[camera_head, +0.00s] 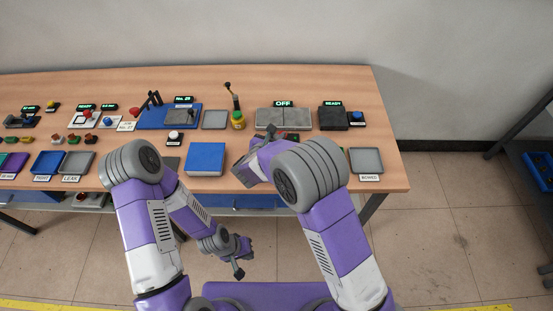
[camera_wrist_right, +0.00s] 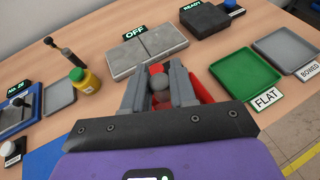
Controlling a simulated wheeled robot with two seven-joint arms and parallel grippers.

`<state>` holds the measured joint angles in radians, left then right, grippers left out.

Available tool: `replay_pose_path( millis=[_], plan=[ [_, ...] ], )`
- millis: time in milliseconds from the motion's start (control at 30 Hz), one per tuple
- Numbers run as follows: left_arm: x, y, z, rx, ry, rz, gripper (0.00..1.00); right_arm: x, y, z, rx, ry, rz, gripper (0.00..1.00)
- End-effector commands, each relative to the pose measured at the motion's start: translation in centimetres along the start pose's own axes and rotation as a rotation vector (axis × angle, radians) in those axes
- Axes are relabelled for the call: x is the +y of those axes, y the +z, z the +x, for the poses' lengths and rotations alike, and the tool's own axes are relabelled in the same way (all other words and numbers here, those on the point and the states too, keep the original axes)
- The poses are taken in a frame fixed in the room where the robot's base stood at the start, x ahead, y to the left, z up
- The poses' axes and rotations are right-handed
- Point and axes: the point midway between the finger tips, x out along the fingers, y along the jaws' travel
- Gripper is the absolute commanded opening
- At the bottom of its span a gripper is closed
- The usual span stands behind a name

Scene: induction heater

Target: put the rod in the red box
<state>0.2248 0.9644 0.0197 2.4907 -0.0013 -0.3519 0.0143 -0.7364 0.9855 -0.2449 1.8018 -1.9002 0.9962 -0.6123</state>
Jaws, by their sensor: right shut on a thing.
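My right gripper (camera_wrist_right: 160,85) is shut on the grey rod (camera_wrist_right: 160,82), whose rounded end shows between the fingers in the right wrist view. In the head view my right gripper (camera_head: 270,132) is over the table, and my forearm covers the box. My left gripper (camera_head: 238,268) hangs in front of the table, away from everything; its jaws are too small to read.
A green tray marked FLAT (camera_wrist_right: 245,78) and a grey tray marked BOWED (camera_wrist_right: 286,50) lie right of the red box. The grey heater plates (camera_wrist_right: 146,52) marked OFF lie behind it. A yellow bottle (camera_wrist_right: 84,80) stands left. A blue block (camera_head: 206,158) lies near the front edge.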

Motion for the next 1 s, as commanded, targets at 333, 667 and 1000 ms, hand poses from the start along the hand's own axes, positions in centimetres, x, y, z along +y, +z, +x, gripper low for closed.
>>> replay_pose_path(
  millis=[333, 667, 1000],
  plan=[
    [-0.2, 0.0, 0.7, 0.000, 0.000, 0.000, 0.00, -0.1, -4.2, 1.7, 0.000, -0.002, -0.001, 0.00],
    [-0.4, -0.1, 1.1, 0.000, 0.000, 0.000, 0.00, -0.1, -7.3, 3.0, 0.000, -0.001, 0.002, 0.00],
    [-0.6, -0.1, 1.7, 0.000, 0.000, 0.000, 0.00, -0.1, -7.7, 3.2, 0.000, -0.001, 0.001, 0.00]
  ],
)
